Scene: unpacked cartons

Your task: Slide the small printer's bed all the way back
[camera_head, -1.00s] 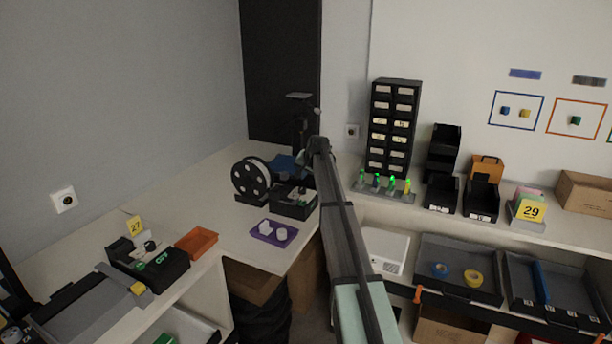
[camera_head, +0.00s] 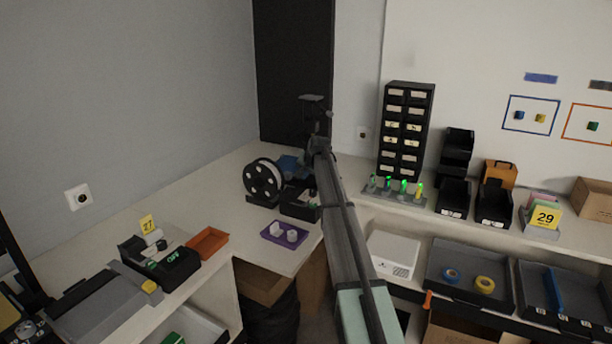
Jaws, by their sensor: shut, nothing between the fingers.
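The small printer (camera_head: 299,208) stands in the far corner of the left bench, with a black base, a dark upright frame and a blue flat part (camera_head: 289,165) that looks like its bed. My arm reaches in from the lower right and covers the printer's right part. My gripper (camera_head: 311,187) is small and dark, pointing down over the front of the printer. It is shut and empty. Whether it touches the bed I cannot tell.
A purple tray (camera_head: 271,237) with white pieces lies in front of the printer. An orange tray (camera_head: 208,243) and a black device (camera_head: 162,262) are further left. A drawer tower (camera_head: 406,130) and a rack with green lights (camera_head: 395,195) stand to the right.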

